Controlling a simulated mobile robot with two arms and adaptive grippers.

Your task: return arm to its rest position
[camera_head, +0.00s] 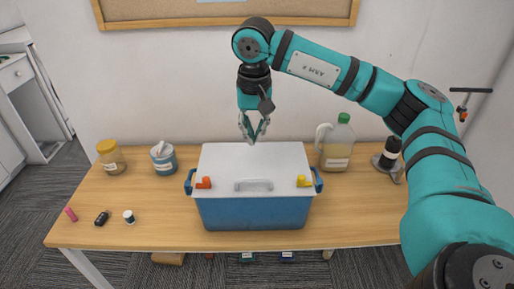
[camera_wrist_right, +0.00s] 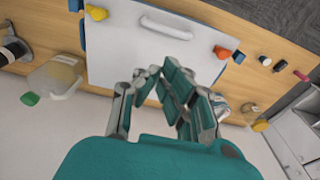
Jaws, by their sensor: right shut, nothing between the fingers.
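My right arm (camera_head: 440,170) reaches in from the right, up and over the table. Its gripper (camera_head: 252,138) points down above the back edge of the cooler's white lid (camera_head: 225,165). The fingers are shut with nothing between them. In the right wrist view the gripper (camera_wrist_right: 165,75) shows in front of the white lid (camera_wrist_right: 130,50), apart from it as far as I can tell. The blue cooler (camera_head: 255,213) stands on the wooden table with its lid on. It has an orange latch (camera_head: 204,183) and a yellow latch (camera_head: 304,181). My left gripper is not in view.
On the table (camera_head: 150,225) stand a yellow-lidded jar (camera_head: 111,158), a blue tub (camera_head: 163,160), a green-capped jug (camera_head: 336,148) and a dark-and-white device (camera_head: 389,155). Small items, including a black one (camera_head: 102,218), lie front left. A corkboard (camera_head: 150,12) hangs behind.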

